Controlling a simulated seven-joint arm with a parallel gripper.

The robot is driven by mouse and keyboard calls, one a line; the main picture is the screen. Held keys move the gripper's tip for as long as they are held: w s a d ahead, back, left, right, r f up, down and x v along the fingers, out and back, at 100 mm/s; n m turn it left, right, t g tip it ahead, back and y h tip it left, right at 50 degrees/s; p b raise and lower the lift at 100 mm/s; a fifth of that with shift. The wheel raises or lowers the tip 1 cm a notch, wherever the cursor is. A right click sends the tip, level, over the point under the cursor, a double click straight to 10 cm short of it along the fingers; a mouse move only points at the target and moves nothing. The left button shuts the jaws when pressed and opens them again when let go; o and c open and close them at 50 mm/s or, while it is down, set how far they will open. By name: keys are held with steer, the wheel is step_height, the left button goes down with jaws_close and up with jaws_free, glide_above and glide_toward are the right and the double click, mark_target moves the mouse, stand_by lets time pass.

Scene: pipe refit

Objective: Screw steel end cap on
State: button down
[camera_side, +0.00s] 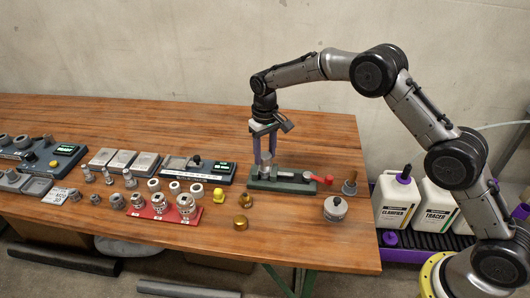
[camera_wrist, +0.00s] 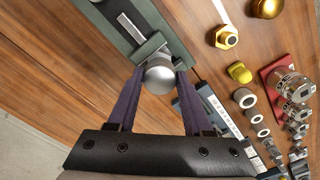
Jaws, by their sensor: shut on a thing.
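My gripper (camera_side: 264,142) points straight down over the green vise-like fixture (camera_side: 285,180) on the wooden bench. In the wrist view its purple fingers (camera_wrist: 158,84) are closed on a round steel part (camera_wrist: 159,75), which looks like the steel end cap. The part is at the green fixture, at the end of a grey jaw or pipe piece. Whether it is threaded onto anything is hidden from both views. A red handle (camera_side: 320,179) sticks out at the fixture's right end.
Brass fittings (camera_side: 241,223), a yellow cap (camera_side: 218,195) and grey rings stand left of the fixture. A red tray (camera_side: 165,211) holds steel fittings. A steel pot-like item (camera_side: 335,209) stands at the right. White jugs (camera_side: 398,203) stand beyond the bench's right edge.

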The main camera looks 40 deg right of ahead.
steer(key=shift+f, duration=1.05)
stand_by(1.2)
steer(key=m, duration=0.4)
steer(key=shift+m, duration=1)
steer(key=shift+m, duration=0.8)
steer(key=m, duration=0.4)
